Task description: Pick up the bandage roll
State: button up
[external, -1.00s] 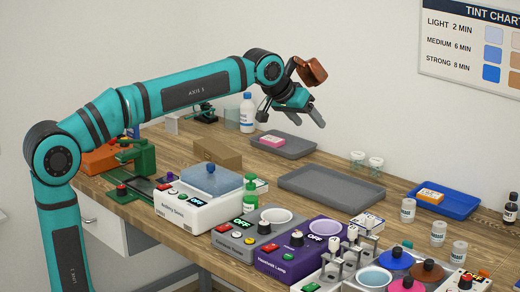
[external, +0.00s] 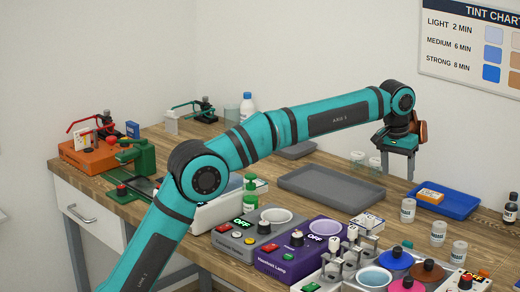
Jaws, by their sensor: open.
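I cannot make out a bandage roll for certain. Several small whitish cylinders with labels stand upright at the right of the table, such as one by the blue tray (external: 408,210) and one nearer the front (external: 438,233). They are too small to tell whether any is a roll. My gripper (external: 398,170) points down, open, with nothing seen between its fingers. In the picture it is above and left of the blue tray and right of two small clear glasses (external: 366,163). Its height over the table is hard to judge.
The blue tray (external: 462,209) holds an orange-and-white box (external: 431,196). An empty grey tray (external: 333,190) lies left of it. The grey device (external: 262,241), purple lamp unit (external: 300,256) and colored pots (external: 397,259) crowd the front. A dark bottle (external: 511,209) stands at the right edge.

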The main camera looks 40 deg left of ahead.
aim_at(409, 201)
jog(key=shift+g+y, duration=0.3)
jog(key=shift+g, duration=0.2)
jog(key=d+f, duration=0.1)
jog(key=w+d+f, duration=0.1)
jog(key=d+f, duration=0.1)
jog(key=shift+w+d+f, duration=0.3)
jog(key=shift+w+f, duration=0.05)
jog(key=shift+f, duration=0.05)
jog(key=shift+w+d+f, duration=0.1)
jog(key=shift+d+f, duration=0.15)
jog(key=shift+f, duration=3.75)
jog(key=c, duration=1.1)
